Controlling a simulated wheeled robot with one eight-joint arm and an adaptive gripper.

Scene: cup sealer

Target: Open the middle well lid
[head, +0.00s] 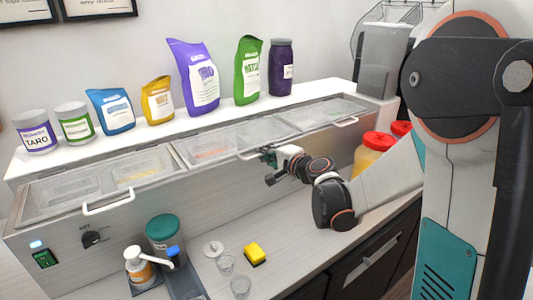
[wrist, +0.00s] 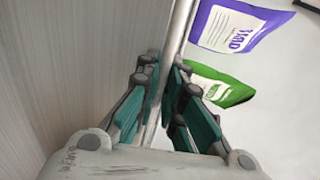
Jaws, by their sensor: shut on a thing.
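The middle well lid (head: 226,139) is a clear panel in a metal frame, at the centre of the long counter unit in the head view. It looks down over its well. Its front handle (head: 245,156) is mostly hidden by my gripper (head: 268,157). My gripper is at the front edge of this lid, shut on the handle. In the wrist view, a pale bar (wrist: 177,32) runs between the teal-padded fingers of my gripper (wrist: 163,72).
The left well lid (head: 85,185) and right well lid (head: 325,113) are down on either side. Several pouches and tubs line the back shelf (head: 140,130). A pump bottle (head: 138,266), clear cups (head: 240,287) and a yellow sponge (head: 255,254) stand on the worktop below. Red-lidded jars (head: 375,150) stand near my arm.

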